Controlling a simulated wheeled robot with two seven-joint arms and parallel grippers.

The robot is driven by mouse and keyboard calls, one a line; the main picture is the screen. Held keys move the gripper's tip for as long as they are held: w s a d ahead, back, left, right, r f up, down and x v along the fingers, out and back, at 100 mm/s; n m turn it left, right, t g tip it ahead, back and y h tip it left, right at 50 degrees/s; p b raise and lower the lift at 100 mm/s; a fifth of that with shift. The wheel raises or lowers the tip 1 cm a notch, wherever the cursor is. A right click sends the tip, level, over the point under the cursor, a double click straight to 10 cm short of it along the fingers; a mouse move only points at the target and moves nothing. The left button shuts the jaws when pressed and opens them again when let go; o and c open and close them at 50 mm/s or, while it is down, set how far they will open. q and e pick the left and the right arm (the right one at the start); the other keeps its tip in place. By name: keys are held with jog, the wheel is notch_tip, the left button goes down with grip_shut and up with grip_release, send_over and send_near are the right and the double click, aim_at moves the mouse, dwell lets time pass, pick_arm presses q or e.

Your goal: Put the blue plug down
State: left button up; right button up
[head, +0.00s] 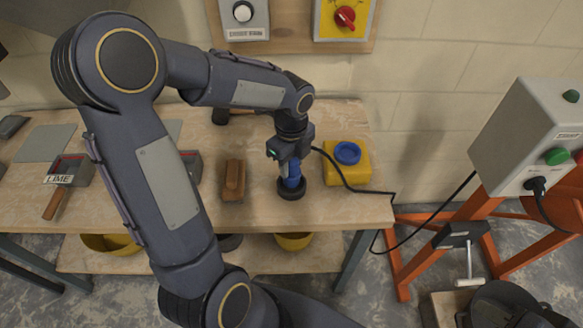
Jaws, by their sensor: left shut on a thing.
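The blue plug (291,179) is upright near the right end of the wooden workbench (335,211). My left gripper (290,161) is shut on its upper part from above. The plug's lower end is at a round black holder (291,192) on the bench top; I cannot tell whether it touches or sits inside it. A black cable (345,178) runs from beside the gripper over the bench's right edge. My right gripper is not in view.
A yellow box with a blue ring (347,153) stands close right of the plug. A brown wooden block (234,180) lies to its left. A grey control box (525,138) on an orange frame (480,208) stands right of the bench. Bare bench lies in front of the yellow box.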

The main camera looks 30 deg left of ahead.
pick_arm(q)
jog(key=shift+f, duration=1.25)
jog(key=shift+f, duration=0.1)
jog(key=o, duration=1)
jog(key=shift+d, duration=0.1)
jog(key=shift+o, duration=0.2)
